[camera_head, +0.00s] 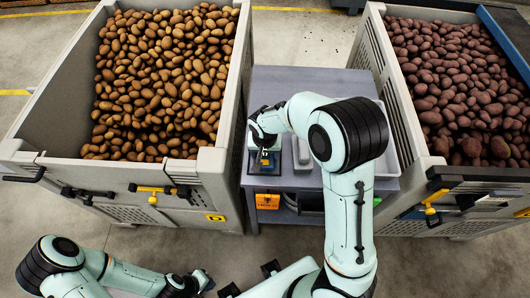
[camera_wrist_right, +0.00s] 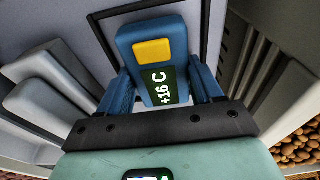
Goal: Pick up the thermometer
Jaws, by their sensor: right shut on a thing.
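The thermometer (camera_head: 266,163) is on the grey table between the two bins, mostly hidden under my right gripper (camera_head: 264,148) in the head view.
A bin of brown potatoes (camera_head: 232,90) stands left of the table (camera_head: 310,78), and a bin of reddish potatoes (camera_head: 385,75) stands right. Their walls rise close on both sides. A grey tray (camera_head: 388,160) is right of my right gripper. An orange tag (camera_head: 267,201) hangs at the table front.

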